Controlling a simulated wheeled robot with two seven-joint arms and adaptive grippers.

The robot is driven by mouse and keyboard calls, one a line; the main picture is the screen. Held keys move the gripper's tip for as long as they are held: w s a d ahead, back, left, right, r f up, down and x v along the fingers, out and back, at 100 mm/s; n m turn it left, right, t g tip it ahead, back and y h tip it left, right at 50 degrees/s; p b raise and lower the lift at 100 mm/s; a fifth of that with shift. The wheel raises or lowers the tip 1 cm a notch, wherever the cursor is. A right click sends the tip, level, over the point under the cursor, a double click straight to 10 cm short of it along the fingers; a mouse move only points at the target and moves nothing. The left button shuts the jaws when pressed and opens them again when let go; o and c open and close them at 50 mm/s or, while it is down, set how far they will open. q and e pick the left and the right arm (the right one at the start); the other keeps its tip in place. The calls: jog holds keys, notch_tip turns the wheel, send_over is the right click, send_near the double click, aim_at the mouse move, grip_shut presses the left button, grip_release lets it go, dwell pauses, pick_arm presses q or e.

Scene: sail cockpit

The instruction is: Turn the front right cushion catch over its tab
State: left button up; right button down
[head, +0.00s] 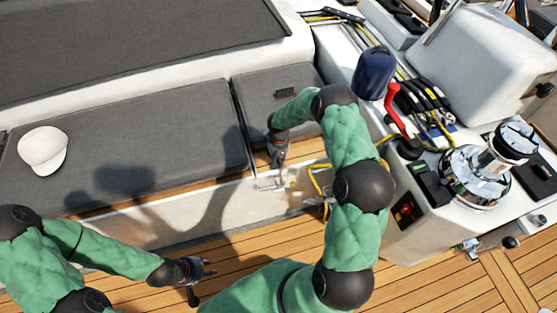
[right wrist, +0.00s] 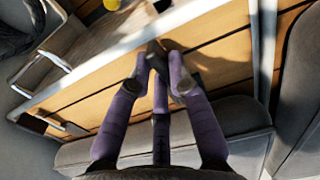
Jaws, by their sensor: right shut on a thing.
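My right gripper (head: 277,162) is at the front edge of the right grey cushion (head: 262,112), above the wooden ledge. In the right wrist view its purple fingers (right wrist: 158,68) are closed together on a small dark piece (right wrist: 154,48), which looks like the catch, against the wood strip. The fingers hide most of it, so its angle and the tab under it cannot be told. My left gripper (head: 203,280) is over the teak floor with its fingers apart and empty.
A white hat-like object (head: 42,150) lies on the long left cushion (head: 170,135). To the right are a red handle (head: 393,108), a shiny winch (head: 480,170) and a dark blue container (head: 374,73). Yellow rope hangs beside my right arm. The teak floor (head: 440,285) is clear.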

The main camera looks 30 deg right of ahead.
aim_at(278, 160)
jog(key=shift+m, duration=0.4)
jog(key=c, duration=1.1)
grip_release()
jog(key=shift+c, duration=0.2)
notch_tip(278, 160, up, 12)
